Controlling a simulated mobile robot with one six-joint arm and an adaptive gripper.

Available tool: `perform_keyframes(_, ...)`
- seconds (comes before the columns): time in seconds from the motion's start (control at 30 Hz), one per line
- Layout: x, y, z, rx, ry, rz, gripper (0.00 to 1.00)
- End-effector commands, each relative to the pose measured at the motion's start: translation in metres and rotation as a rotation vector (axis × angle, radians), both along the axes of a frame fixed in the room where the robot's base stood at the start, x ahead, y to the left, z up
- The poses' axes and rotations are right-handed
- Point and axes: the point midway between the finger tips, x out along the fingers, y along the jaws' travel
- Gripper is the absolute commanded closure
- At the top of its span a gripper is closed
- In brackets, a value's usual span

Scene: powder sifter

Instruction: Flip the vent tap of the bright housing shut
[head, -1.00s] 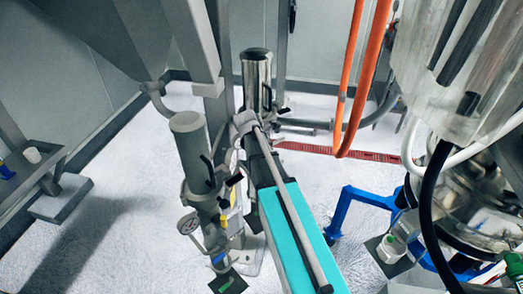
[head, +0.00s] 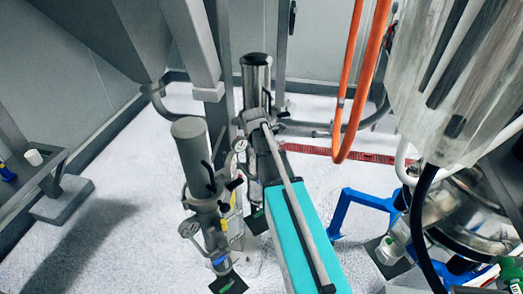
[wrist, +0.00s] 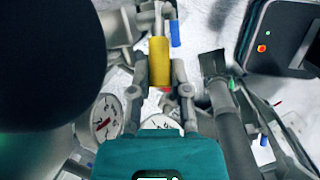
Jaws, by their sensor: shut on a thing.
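The bright housing (head: 256,80) is a shiny metal cylinder with a dark cap, upright behind the grey housing in the head view. My arm comes up from below to its lower part and hides its fittings there. In the wrist view, my gripper (wrist: 159,75) has its two fingers on either side of a yellow tap handle (wrist: 159,62) and is shut on it. A blue handle (wrist: 175,33) is just beyond. The tap's exact angle cannot be told. In the head view the fingertips are hidden by my arm.
The dull grey housing (head: 193,155) stands close left of my arm, with a gauge (head: 188,228) and handles. Another gauge (head: 240,145) is beside my wrist. Orange hoses (head: 362,90) hang at the right. A blue frame (head: 350,205) stands right of my arm.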

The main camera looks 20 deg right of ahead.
Motion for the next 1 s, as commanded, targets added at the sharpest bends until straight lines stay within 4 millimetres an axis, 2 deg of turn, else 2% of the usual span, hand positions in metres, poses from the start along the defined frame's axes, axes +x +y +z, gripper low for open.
perform_keyframes(0.4,0.0016,-0.0096,0.0094,0.219,0.044,-0.002,1.00)
perform_keyframes(0.77,0.0014,-0.0092,0.0092,0.234,0.046,0.001,1.00)
perform_keyframes(0.8,0.0014,-0.0092,0.0092,0.234,0.046,0.001,0.71)
perform_keyframes(0.97,0.0014,-0.0091,0.0093,0.234,0.045,0.001,0.41)
perform_keyframes(1.0,0.0015,-0.0091,0.0093,0.234,0.045,0.001,0.41)
